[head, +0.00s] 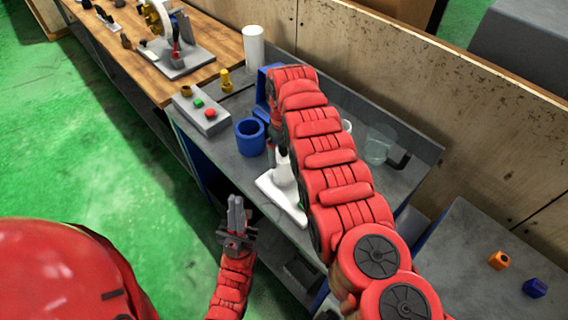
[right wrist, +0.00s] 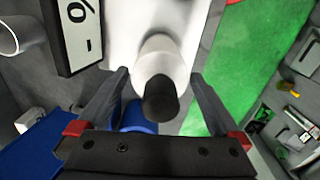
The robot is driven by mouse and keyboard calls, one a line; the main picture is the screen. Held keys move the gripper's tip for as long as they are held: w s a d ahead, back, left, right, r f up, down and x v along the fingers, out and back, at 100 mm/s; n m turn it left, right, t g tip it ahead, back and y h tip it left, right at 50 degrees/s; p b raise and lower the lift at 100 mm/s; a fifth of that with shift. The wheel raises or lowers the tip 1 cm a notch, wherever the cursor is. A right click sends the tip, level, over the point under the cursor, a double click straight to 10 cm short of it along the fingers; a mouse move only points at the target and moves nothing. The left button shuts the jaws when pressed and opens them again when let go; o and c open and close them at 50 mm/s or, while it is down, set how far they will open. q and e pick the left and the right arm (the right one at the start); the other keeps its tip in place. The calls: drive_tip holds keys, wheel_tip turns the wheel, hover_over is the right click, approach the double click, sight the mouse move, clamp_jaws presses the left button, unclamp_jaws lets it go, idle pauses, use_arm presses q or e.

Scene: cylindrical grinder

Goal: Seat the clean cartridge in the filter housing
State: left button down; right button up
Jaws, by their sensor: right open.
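A plain white upright cylinder (head: 253,48), which looks like the cartridge, stands at the back of the grey bench. A blue round open vessel (head: 250,137), perhaps the filter housing, stands near the bench's front edge; a blue part (right wrist: 138,118) shows low in the right wrist view. My right gripper (right wrist: 158,76) is open and empty, its fingers on either side of a black-capped white post (right wrist: 160,98); contact cannot be told. In the head view my right arm largely hides this gripper. My left gripper (head: 237,205) has its fingers together, empty, in front of the bench.
A white-based device (head: 283,193) stands beneath my right arm; its display (right wrist: 80,30) shows a % sign. A button box (head: 203,110), yellow bottle (head: 226,82) and clear beaker (head: 379,145) share the bench. A raised rim runs along its back.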

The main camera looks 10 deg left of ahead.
clamp_jaws()
drive_tip(key=shift+r, duration=0.1)
idle(0.3)
drive_tip(key=shift+r, duration=0.15)
